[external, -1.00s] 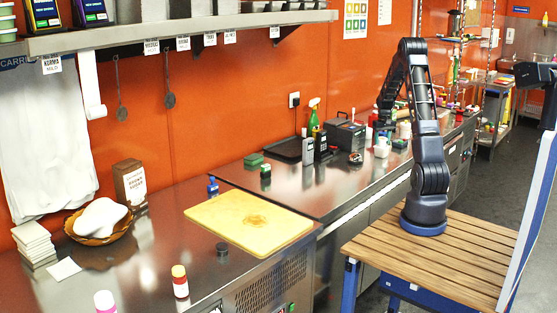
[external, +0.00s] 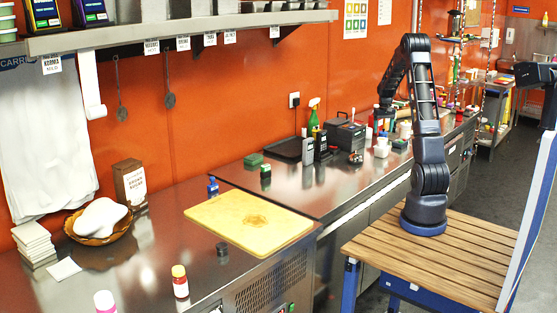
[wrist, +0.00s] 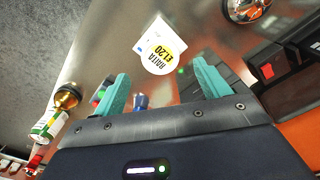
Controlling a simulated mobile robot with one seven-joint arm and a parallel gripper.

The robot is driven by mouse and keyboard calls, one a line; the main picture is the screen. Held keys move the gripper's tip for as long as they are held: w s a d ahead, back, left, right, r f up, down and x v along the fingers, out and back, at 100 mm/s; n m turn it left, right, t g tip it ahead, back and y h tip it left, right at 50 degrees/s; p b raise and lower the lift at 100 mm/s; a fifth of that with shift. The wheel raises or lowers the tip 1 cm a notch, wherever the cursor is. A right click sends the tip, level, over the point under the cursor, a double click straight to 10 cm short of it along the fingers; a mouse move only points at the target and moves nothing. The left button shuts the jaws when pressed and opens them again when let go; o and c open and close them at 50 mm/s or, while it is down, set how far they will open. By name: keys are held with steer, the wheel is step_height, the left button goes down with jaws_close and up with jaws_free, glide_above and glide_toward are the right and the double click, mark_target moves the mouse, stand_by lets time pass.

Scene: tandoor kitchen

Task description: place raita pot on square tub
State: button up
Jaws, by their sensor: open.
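The raita pot is a white pot with a round white-and-yellow label reading "RAITA £1.20" (wrist: 160,48). In the wrist view it stands on the steel counter beyond my fingertips. In the external view a small white pot (external: 382,149), apparently the same one, stands on the counter below my gripper (external: 386,117). My gripper (wrist: 163,82) is open, with its two teal fingers apart and nothing between them. A dark, low box with a green top (external: 400,145) sits right of the pot; I cannot tell whether it is the square tub.
A metal bowl (wrist: 246,8) is at the top. A dark machine (external: 345,134), a black tray (external: 288,149) and a green spray bottle (external: 313,120) stand on the counter to the left.

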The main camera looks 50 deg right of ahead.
mark_target(382, 139)
steer(key=a+r+n+t, duration=0.1)
steer(key=a+r, duration=1.3)
steer(key=s+a+r+n+t, duration=0.1)
steer(key=s+a+r, duration=0.15)
steer(key=a, duration=0.55)
steer(key=s+a+r+n, duration=0.1)
steer(key=s+a+r, duration=0.15)
steer(key=a, duration=0.45)
steer(key=s+a+n+t, duration=0.2)
steer(key=s+a+n, duration=0.1)
steer(key=s+a, duration=1.5)
steer(key=shift+s+a+f+n+t, duration=0.15)
steer(key=shift+s+a+n+t, duration=0.2)
steer(key=shift+a, duration=0.55)
